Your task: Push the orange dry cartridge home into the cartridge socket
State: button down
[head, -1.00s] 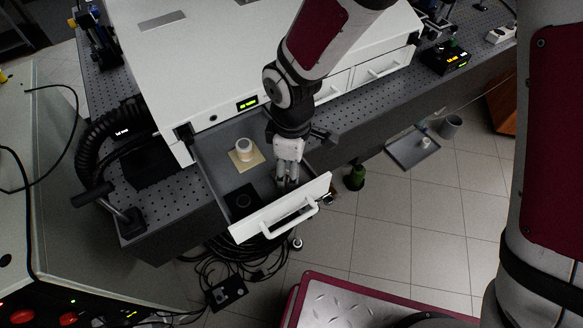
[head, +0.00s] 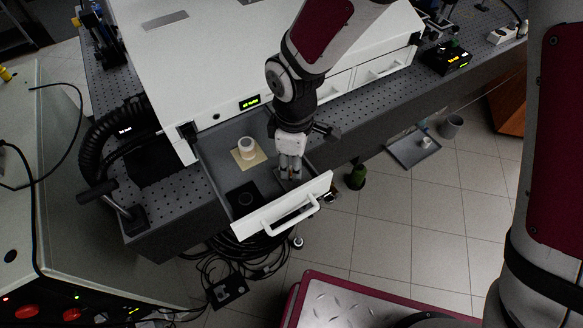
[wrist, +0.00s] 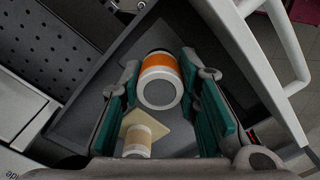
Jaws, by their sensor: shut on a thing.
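The orange cartridge, a short cylinder with an orange band and pale ends (wrist: 160,80), is between my fingertips in the wrist view. My gripper (head: 290,178) is shut on it, over the right part of the open drawer (head: 212,168). In the head view my fingers hide the cartridge. A black square plate with a round ring, seemingly the cartridge socket (head: 244,198), lies on the drawer floor, left of my gripper and apart from it. I cannot make it out in the wrist view.
A pale cylinder (head: 247,146) stands on a yellowish square pad (head: 238,163) in the drawer; it also shows in the wrist view (wrist: 138,140). The white drawer front (head: 250,228) with its handle (head: 292,221) is close to my fingers. The white cabinet (head: 215,60) stands behind.

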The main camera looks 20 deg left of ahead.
jog(key=shift+r+p, duration=1.1)
jog(key=shift+r, duration=1.65)
